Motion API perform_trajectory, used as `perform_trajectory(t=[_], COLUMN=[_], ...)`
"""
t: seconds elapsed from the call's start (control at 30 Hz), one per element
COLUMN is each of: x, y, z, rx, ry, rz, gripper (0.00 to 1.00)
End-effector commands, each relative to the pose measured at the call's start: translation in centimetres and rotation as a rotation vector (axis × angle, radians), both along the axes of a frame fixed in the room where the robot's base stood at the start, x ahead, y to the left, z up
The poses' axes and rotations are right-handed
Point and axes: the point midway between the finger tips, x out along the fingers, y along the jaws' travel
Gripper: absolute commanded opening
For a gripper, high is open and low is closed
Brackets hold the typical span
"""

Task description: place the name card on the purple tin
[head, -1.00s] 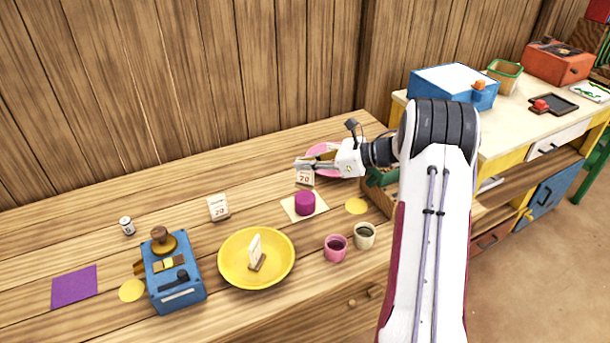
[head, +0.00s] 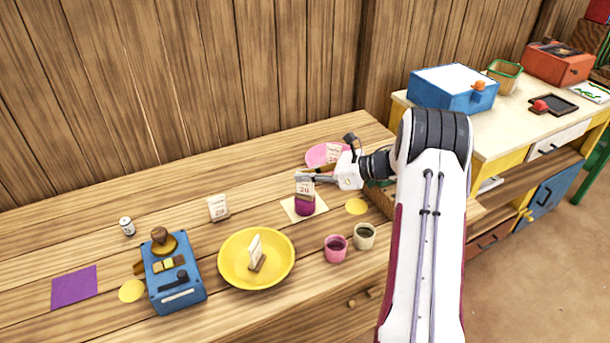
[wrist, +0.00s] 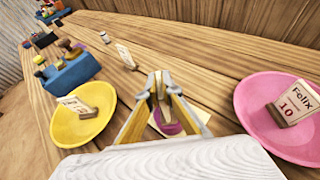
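My gripper (head: 308,177) is shut on a name card (head: 304,189), a small white card with red print on a wooden foot. The card is upright, directly above the purple tin (head: 304,209), and covers its upper part in the head view. I cannot tell whether the card's foot touches the tin. The tin stands on a cream square mat (head: 290,209). In the wrist view my fingers (wrist: 160,82) close around the card's brown foot (wrist: 165,108), with the tin (wrist: 172,126) below and partly hidden.
A pink plate (head: 317,156) holding another card lies behind the gripper. A yellow dish (head: 228,262) holds a card, and another card (head: 218,208) stands on the table. Pink (head: 336,249) and cream (head: 364,236) cups stand in front. A blue device (head: 175,283) sits left.

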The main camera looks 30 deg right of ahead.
Motion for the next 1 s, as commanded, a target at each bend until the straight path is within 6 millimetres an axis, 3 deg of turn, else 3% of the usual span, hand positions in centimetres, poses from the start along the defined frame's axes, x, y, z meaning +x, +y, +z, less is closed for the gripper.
perform_trajectory(t=[0.27, 0.37, 1.0], x=[0.01, 0.01, -0.63], y=[-0.01, 0.0, -0.73], z=[-0.23, -0.25, 0.45], rx=[0.0, 0.0, -0.002], ry=[0.0, 0.0, 0.0], rz=[0.0, 0.0, -0.001], gripper=[0.0, 0.22, 0.22])
